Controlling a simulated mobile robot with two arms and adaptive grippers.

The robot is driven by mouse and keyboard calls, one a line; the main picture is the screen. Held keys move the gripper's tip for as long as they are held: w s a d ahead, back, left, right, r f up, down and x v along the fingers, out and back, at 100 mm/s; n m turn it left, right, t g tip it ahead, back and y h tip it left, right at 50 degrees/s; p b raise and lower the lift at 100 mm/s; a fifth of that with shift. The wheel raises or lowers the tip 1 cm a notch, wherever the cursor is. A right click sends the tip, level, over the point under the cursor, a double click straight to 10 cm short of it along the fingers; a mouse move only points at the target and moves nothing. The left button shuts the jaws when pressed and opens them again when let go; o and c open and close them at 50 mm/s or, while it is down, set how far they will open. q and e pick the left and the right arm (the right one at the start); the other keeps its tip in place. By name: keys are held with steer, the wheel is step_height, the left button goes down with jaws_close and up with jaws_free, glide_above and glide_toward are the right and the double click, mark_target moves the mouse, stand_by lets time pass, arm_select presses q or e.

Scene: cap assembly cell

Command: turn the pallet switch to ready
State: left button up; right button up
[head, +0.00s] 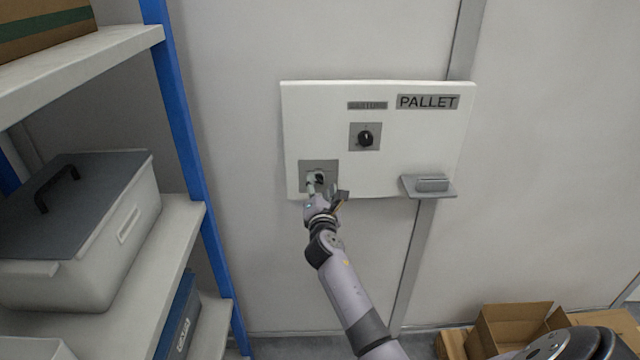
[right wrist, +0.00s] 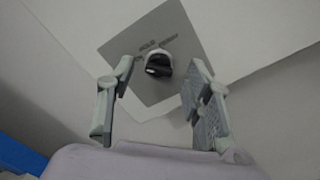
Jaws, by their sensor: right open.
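A white panel (head: 430,140) on the wall carries a dark sign (head: 427,102) reading PALLET. The pallet switch, a black knob on a grey square plate (head: 306,168), is at the panel's lower left. In the right wrist view the black knob (right wrist: 158,66) has small lettering beside it that looks like HOLD and READY. Its pointer direction is hard to tell. My right gripper (head: 324,190) is open in front of the plate, partly covering it. In the right wrist view its fingers (right wrist: 161,74) are on either side of the knob, with no clear contact. My left gripper is not in view.
A second black knob (head: 366,138) sits higher on the panel. A grey ledge (head: 432,184) juts out at the panel's lower right. A blue-posted shelf (head: 188,120) with a lidded bin (head: 100,240) stands at left. Cardboard boxes (head: 510,325) lie at lower right.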

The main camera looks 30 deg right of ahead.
steer(key=shift+x, duration=0.75)
steer(key=shift+c, duration=0.2)
jaws_close()
